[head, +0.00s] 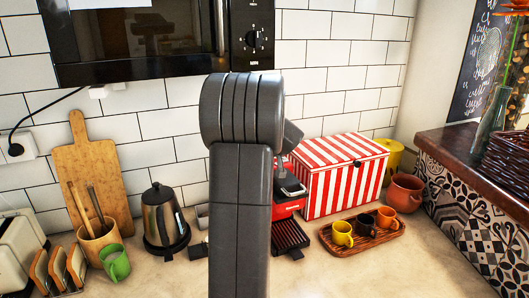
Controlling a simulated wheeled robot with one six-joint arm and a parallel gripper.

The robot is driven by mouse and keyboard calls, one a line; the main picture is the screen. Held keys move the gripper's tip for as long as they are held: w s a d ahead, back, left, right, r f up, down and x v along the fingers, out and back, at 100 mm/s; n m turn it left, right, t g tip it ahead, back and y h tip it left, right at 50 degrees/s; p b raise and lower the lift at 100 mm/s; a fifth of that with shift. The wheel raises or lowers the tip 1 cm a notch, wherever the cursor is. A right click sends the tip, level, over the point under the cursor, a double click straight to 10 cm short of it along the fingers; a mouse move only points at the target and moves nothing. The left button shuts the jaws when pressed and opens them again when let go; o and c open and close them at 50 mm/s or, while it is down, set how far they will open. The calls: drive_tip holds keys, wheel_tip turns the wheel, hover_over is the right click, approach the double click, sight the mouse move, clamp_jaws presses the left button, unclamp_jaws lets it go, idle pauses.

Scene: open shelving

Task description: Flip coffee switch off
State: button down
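A red coffee machine (286,208) stands on the counter in the middle of the head view, with a dark drip tray (291,236) at its front. My upright dark grey arm covers its left part. A black and silver part (291,186) shows on or in front of its upper front; I cannot tell whether it belongs to the machine. I cannot make out the coffee switch. My gripper's fingers cannot be made out; they seem hidden behind my arm. How far they are from the machine cannot be told.
A red-and-white striped box (342,178) stands right of the machine, with a wooden tray (362,242) of small cups before it. A black kettle (163,218) stands to the left. A microwave (160,40) hangs above. The front right counter (400,272) is clear.

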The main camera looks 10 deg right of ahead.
drive_tip(key=shift+f+b, duration=0.15)
drive_tip(key=shift+b, duration=0.15)
drive_tip(key=shift+w+f+b, duration=0.15)
drive_tip(key=shift+f+b, duration=0.15)
drive_tip(key=shift+b, duration=0.5)
drive_tip(key=shift+w+a+b, duration=0.1)
drive_tip(key=shift+b, duration=0.75)
drive_tip(key=shift+r, duration=0.15)
drive_tip(key=shift+w, duration=0.15)
drive_tip(key=shift+w+a+r+p, duration=0.15)
drive_tip(key=shift+w+r+p, duration=0.15)
drive_tip(key=shift+w, duration=0.45)
drive_tip(key=b+v, duration=0.2)
drive_tip(key=v, duration=1.1)
drive_tip(key=shift+s+r+b, duration=0.2)
drive_tip(key=shift+s+b, duration=0.15)
drive_tip(key=shift+s, duration=0.05)
drive_tip(key=shift+w+f, duration=0.1)
drive_tip(key=shift+w, duration=0.05)
